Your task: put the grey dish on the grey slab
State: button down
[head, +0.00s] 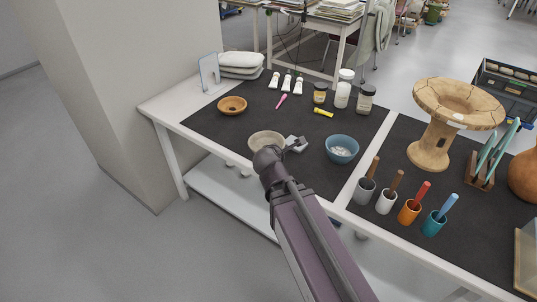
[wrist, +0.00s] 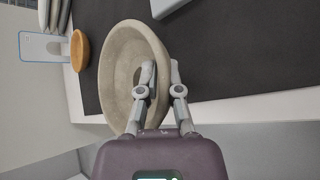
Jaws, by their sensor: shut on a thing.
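The grey dish (head: 262,138) is a round, speckled, beige-grey bowl, in the head view just behind the end of my arm. In the wrist view my gripper (wrist: 162,68) is shut on the right wall of the dish (wrist: 118,60), one finger inside the bowl and one outside. In the head view my gripper (head: 290,147) is small and partly merges with what lies behind it. The grey slab (head: 301,146) shows as a pale flat piece right of the dish, partly hidden by my gripper. Its edge also shows at the top of the wrist view (wrist: 165,8).
A blue bowl (head: 341,149) stands right of the slab. An orange-brown bowl (head: 232,105) stands at the back left. Several cups with handled tools line the front right, one of them grey (head: 364,190). The dark mat (head: 215,128) is bare left of the dish.

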jog(key=w+d+n+y, duration=0.1)
jog(key=d, duration=0.2)
jog(key=w+d+n+y, duration=0.1)
jog(key=d, duration=0.3)
jog(key=w+d+y, duration=0.1)
jog(key=d, duration=0.3)
jog(key=shift+w+r+n+t, duration=0.25)
jog(key=shift+w+n+t, duration=0.05)
jog(key=shift+w+n, duration=0.1)
jog(key=shift+a, duration=0.15)
